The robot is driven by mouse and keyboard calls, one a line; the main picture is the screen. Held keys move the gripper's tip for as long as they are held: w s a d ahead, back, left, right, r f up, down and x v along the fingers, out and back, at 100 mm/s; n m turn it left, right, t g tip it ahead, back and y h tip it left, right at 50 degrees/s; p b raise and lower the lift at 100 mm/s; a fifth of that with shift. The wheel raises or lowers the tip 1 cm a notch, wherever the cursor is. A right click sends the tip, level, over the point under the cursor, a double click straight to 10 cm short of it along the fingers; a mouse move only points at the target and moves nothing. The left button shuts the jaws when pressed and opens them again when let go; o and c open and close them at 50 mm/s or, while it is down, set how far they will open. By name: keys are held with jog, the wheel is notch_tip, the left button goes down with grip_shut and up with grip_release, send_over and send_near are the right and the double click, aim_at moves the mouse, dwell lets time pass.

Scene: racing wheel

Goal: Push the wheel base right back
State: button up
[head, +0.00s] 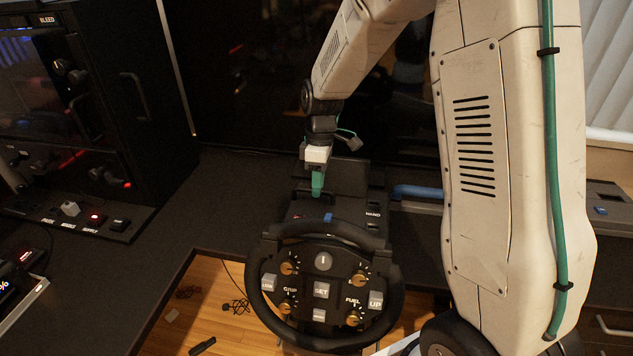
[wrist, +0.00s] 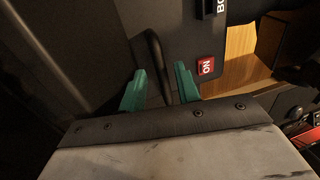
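The racing wheel (head: 258,312) is black, with several knobs and labelled buttons, and faces me. Its dark wheel base (head: 298,212) stands behind it on the desk, with labelled switches on its right side. My gripper (head: 317,185) points down over the rear left part of the base. In the wrist view the two green fingers (wrist: 160,82) stand apart, with a dark curved bar (wrist: 156,50) showing between them. I cannot tell whether they touch it. A red ON switch (wrist: 206,66) lies just right of the fingers on a dark panel.
The dark desk (head: 228,190) has clear room left of the base. A black rack (head: 130,90) with controls stands at the left. A blue handle (head: 415,191) is right of the base. The desk has a cut-out showing the wooden floor (head: 215,300).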

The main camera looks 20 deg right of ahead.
grip_shut()
jog(key=w+d, duration=0.5)
jog(key=w, duration=0.2)
jog(key=shift+w, duration=0.25)
jog(key=shift+r, duration=0.1)
jog(key=shift+o, duration=0.8)
grip_release()
jog(key=shift+a, duration=0.1)
notch_tip(320, 180, up, 8)
jog(key=w, duration=0.1)
jog(key=shift+d+f, duration=0.2)
jog(key=shift+d, duration=0.25)
jog(key=shift+w, duration=0.1)
